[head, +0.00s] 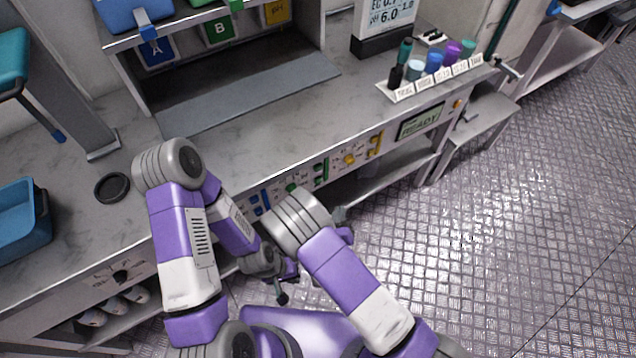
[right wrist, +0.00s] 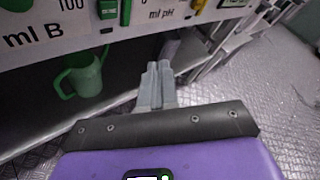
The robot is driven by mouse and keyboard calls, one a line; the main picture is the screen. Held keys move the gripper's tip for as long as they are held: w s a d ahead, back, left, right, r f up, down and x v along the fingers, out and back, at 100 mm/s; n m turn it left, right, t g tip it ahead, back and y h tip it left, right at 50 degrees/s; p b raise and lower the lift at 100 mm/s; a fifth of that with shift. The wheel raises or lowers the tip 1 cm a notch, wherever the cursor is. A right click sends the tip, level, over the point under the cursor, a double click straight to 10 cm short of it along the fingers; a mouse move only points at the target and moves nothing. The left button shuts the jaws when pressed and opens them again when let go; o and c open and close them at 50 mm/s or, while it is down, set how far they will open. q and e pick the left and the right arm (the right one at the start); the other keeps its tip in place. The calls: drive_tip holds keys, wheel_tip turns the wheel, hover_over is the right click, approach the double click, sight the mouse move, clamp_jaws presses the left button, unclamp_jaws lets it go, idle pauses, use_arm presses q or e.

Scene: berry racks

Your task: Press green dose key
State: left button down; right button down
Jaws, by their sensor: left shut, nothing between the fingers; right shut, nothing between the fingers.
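The green round key (head: 291,187) is on the front panel of the bench in the head view, just above my right arm's elbow. Green bars (head: 320,171) sit to its right. My left gripper (head: 282,297) is shut and empty, low in front of the bench.
Blue bars (head: 259,203) and a yellow key (head: 350,159) flank the green controls. The display (head: 420,122) reads READY. A green jug (right wrist: 82,76) stands under the panel. A rack of bottles (head: 402,95) is on the bench. The floor at right is clear.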

sight(318, 180)
drive_tip(key=shift+w, duration=0.1)
drive_tip(key=w+a+b, duration=0.1)
drive_tip(key=w+a, duration=0.4)
drive_tip(key=w, duration=0.2)
drive_tip(key=shift+b, duration=0.4)
drive_tip(key=shift+a, duration=0.1)
idle(1.9)
drive_tip(key=shift+w+a, duration=0.15)
drive_tip(key=shift+w, duration=0.2)
drive_tip(key=shift+w+a, duration=0.3)
drive_tip(key=shift+w, duration=0.05)
idle(0.9)
drive_tip(key=shift+s, duration=0.1)
drive_tip(key=shift+s+d, duration=0.5)
drive_tip(key=shift+s, duration=0.15)
